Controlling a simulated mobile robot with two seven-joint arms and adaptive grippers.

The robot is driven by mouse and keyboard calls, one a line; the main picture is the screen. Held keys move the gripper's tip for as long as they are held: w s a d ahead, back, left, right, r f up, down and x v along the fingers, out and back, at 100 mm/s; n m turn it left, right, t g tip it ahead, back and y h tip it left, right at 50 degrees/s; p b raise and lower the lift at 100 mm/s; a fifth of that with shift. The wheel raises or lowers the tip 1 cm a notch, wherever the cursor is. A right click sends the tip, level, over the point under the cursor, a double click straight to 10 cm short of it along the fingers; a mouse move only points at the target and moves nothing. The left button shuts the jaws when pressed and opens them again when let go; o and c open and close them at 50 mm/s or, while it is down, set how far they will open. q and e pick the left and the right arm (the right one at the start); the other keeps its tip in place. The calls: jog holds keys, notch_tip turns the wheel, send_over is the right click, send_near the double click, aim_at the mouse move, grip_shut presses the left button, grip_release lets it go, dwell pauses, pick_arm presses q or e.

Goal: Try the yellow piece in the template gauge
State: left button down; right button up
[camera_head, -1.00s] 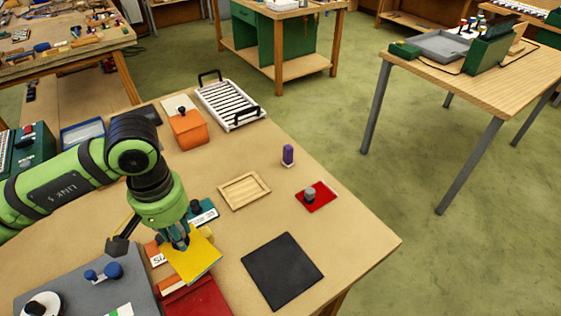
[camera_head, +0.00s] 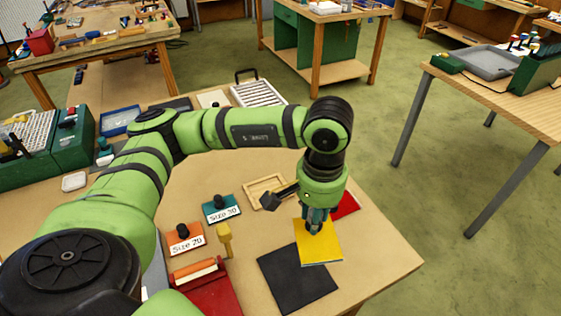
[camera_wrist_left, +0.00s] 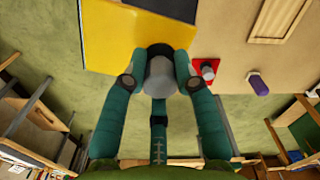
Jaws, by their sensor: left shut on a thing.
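My left gripper (camera_head: 316,222) is shut on the grey knob (camera_wrist_left: 160,80) of the yellow piece (camera_head: 318,248), a flat square plate. In the head view the piece overlaps the right corner of a black square mat (camera_head: 290,280); its height above the table is hard to tell. In the left wrist view the yellow piece (camera_wrist_left: 115,35) fills the upper left, beside the mat (camera_wrist_left: 165,8). A shallow wooden frame (camera_head: 256,203) lies behind the gripper, partly hidden by it; I cannot tell whether this is the template gauge. My right gripper is out of view.
A red plate (camera_head: 347,204) with a grey knob lies just behind the gripper, partly hidden. A purple-topped peg (camera_wrist_left: 259,86) stands nearby in the wrist view. "Size 20" (camera_head: 187,243) and "Size 30" (camera_head: 222,212) blocks, a yellow-handled tool (camera_head: 224,240) and a red box (camera_head: 212,293) stand left.

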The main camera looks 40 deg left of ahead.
aim_at(310, 240)
pick_arm(q)
notch_tip(310, 240, down, 13)
jog(key=w+a+n+b, duration=0.2)
jog(key=w+n+b, duration=0.1)
jog(key=b, duration=1)
jog(key=w+a+r+n+p, duration=0.1)
jog(key=w+a+n, duration=0.3)
jog(key=a+n, duration=0.5)
jog(key=w+a+n+p, duration=0.1)
jog(key=w+a+n, duration=0.3)
jog(key=a+n, duration=0.5)
jog(key=a, duration=0.5)
jog(key=shift+r+n+p, duration=0.3)
jog(key=shift+r+p, duration=0.05)
jog(key=shift+r, duration=0.05)
jog(key=shift+w+a, duration=0.1)
